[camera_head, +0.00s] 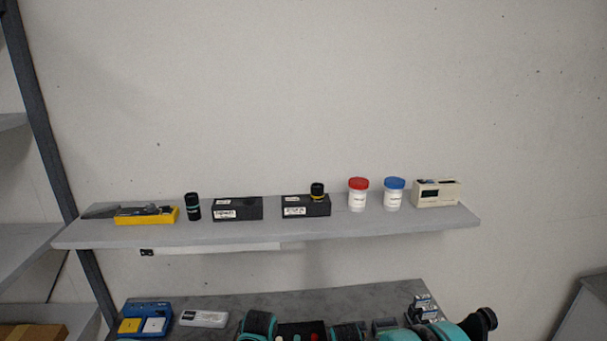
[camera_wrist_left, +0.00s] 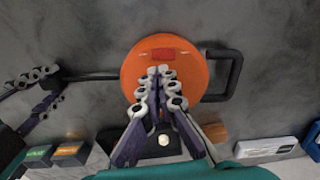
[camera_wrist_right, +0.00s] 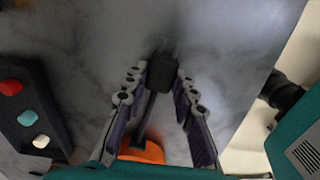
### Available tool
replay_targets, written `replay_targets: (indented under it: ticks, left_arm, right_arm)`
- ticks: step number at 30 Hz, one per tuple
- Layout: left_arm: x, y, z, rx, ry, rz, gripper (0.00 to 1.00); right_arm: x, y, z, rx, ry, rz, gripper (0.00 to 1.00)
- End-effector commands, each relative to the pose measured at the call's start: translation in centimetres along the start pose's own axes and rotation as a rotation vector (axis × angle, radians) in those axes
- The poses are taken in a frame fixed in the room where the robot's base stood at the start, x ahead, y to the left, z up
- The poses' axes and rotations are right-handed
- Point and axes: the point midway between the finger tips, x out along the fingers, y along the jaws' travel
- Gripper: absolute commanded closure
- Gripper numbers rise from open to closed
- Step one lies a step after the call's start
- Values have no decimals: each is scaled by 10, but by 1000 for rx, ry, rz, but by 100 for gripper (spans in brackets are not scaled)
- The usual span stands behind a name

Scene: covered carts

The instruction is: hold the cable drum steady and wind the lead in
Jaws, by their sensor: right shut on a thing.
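In the left wrist view the orange cable drum (camera_wrist_left: 135,70) has a black loop handle (camera_wrist_left: 237,75) on its right and a dark crank arm (camera_wrist_left: 95,76) reaching left. My left gripper (camera_wrist_left: 160,73) is over the drum's face, fingertips together below a red patch. I cannot tell whether they touch the drum. My right gripper (camera_wrist_right: 163,75) is shut on a black crank knob (camera_wrist_right: 163,72). A piece of the orange drum (camera_wrist_right: 142,150) shows below it. No lead can be made out. The head view shows my teal arms, but neither gripper's fingertips.
A black box with red, teal and white buttons (camera_wrist_right: 35,120) lies near my right gripper. A white box (camera_wrist_left: 265,149) lies right of the drum. In the head view, a blue tray (camera_head: 148,309) stands on the grey worktop (camera_head: 370,297), below a loaded shelf (camera_head: 270,231).

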Motion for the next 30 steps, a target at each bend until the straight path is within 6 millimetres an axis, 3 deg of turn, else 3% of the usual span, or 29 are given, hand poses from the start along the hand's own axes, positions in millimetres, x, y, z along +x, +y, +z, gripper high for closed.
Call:
replay_targets:
  ticks: [15,30]
  left_arm:
    - [0,-14,-4,-2,2,-2,100]
    - [0,-16,-4,-2,4,-3,100]
  right_arm:
    - [0,-1,0,-2,-1,-2,100]
    - [0,-1,1,-2,-3,-3,100]
